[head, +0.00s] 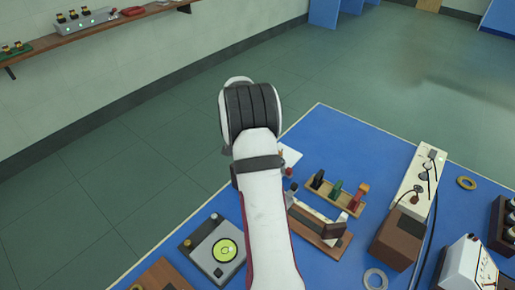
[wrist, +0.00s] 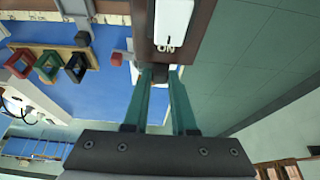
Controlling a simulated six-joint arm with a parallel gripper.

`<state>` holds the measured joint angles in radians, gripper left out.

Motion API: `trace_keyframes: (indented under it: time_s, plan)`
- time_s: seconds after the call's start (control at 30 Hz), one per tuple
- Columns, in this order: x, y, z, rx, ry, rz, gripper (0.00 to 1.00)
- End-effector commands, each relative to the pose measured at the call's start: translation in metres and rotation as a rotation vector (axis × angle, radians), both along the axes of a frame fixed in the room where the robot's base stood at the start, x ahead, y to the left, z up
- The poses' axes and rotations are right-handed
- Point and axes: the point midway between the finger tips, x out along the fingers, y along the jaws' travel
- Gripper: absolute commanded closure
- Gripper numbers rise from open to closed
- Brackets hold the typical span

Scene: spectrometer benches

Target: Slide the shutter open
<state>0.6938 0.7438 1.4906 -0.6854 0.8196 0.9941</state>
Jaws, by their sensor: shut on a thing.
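In the wrist view, my gripper (wrist: 160,72) has its two teal fingers close together at the near edge of a brown housing. In the head view, my white arm covers the gripper and the housing.
On the blue bench (head: 345,130) right of my arm stand a wooden rack (head: 342,205) with black, green and red pieces, and a rail (head: 318,216) with a dark block. A grey device (head: 214,250) with a green disc is left of the arm.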

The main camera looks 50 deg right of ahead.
Motion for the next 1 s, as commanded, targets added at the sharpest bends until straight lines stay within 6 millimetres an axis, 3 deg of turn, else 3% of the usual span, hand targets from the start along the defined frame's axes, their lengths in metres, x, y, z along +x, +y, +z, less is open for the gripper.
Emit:
trace_keyframes:
  time_s: [0.8, 1.0]
  plan:
    - [0.000, 0.001, 0.000, 0.001, 0.000, -0.001, 1.00]
    - [0.024, 0.000, 0.000, 0.000, -0.001, -0.001, 1.00]
